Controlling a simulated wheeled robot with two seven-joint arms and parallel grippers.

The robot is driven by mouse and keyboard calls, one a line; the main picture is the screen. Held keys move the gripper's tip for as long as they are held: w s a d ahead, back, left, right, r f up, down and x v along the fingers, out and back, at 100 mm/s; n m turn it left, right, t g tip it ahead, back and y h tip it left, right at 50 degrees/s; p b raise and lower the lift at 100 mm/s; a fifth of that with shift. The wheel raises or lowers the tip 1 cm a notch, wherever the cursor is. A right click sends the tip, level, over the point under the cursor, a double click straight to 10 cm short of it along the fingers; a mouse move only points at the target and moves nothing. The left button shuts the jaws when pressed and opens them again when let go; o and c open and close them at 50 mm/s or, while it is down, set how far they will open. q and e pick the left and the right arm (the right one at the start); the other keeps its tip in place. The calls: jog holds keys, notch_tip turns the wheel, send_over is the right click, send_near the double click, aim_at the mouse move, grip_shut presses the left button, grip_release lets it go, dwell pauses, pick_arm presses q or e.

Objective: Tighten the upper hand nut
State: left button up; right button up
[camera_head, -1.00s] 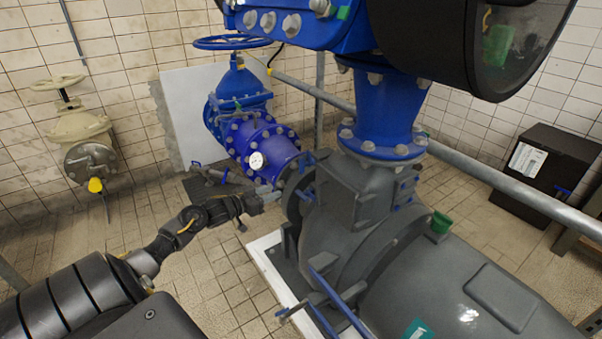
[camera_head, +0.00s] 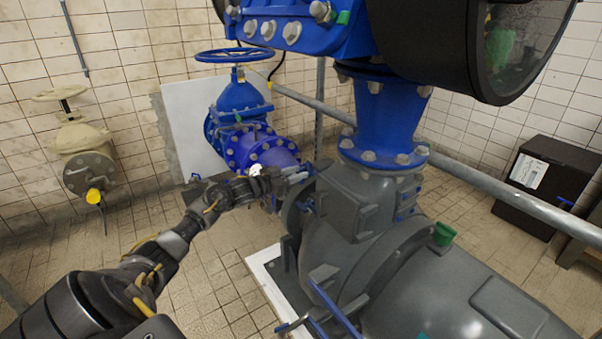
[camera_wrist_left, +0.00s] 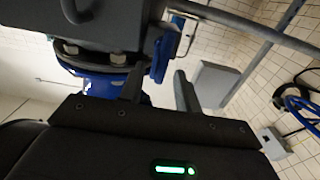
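My left gripper (camera_head: 300,172) is at the upper side of the grey pump flange (camera_head: 292,208), in front of the blue pipe. The upper hand nut is partly hidden by the gripper in the head view, and I cannot tell its exact outline there. In the left wrist view, the two dark fingers (camera_wrist_left: 158,88) stand apart with a gap between them. A blue handle-like part (camera_wrist_left: 161,58), possibly the hand nut, shows just beyond this gap. I see nothing clamped between the fingers. My right gripper is not in view.
The grey pump housing (camera_head: 350,225) stands right of the gripper under a blue vertical pipe (camera_head: 383,125). A blue valve with a handwheel (camera_head: 238,55) is behind. Tiled floor (camera_head: 215,275) is open in front.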

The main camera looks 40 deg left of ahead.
pick_arm(q)
jog(key=shift+x, duration=1.1)
grip_shut()
